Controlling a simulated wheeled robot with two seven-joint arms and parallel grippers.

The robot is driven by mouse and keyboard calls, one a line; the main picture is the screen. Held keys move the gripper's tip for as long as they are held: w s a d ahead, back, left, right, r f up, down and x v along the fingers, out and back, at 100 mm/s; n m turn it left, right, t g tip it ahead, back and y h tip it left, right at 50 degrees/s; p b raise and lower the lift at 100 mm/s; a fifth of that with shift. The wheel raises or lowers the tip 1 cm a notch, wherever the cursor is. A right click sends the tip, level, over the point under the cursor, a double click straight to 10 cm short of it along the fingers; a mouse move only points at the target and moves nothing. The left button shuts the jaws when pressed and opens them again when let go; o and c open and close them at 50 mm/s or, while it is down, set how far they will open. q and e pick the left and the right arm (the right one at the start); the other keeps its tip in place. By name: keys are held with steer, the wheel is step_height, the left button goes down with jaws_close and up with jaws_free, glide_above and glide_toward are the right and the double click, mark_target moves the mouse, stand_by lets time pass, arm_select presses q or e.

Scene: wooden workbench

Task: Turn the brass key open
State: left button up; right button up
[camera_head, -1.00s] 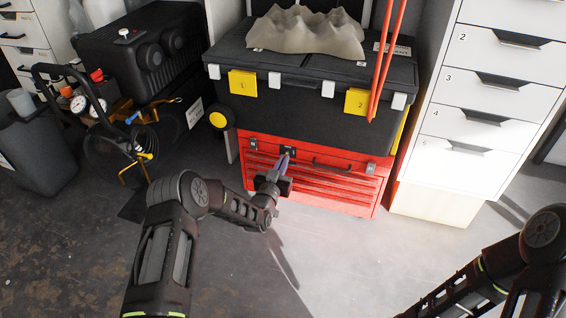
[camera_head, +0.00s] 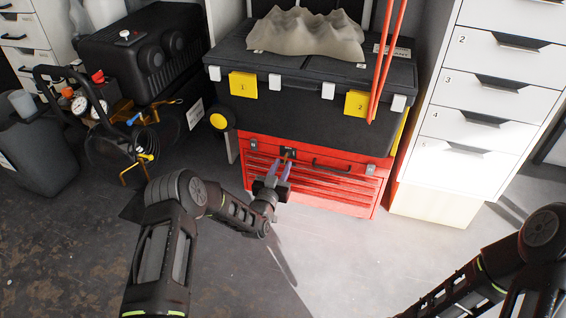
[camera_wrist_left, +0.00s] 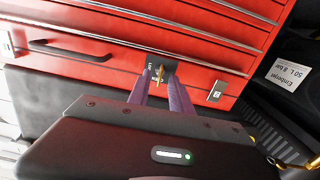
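The brass key (camera_wrist_left: 160,73) sits in the dark lock plate (camera_wrist_left: 168,65) on the front of the red tool chest (camera_wrist_left: 118,72). In the head view the key shows as a small orange-gold spot (camera_head: 286,157) near the chest's top edge. My left gripper (camera_head: 280,167) is open in front of the lock. Its two purple fingers (camera_wrist_left: 161,84) stand apart, with the key showing between and beyond their tips; whether either finger touches it is unclear. The key's exact angle is too small to read. My right arm shows at the lower right, but its gripper is out of view.
A black toolbox (camera_head: 300,115) with yellow labels stands on the red chest. A dark carry handle (camera_head: 332,166) is right of the lock. White drawers (camera_head: 470,120) stand to the right, and a compressor (camera_head: 110,145) with gauge and hoses to the left. The floor in front is clear.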

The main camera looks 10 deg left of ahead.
arm_select(q)
steer(key=s+p, duration=0.2)
steer(key=s, duration=0.4)
steer(key=shift+a, duration=0.2)
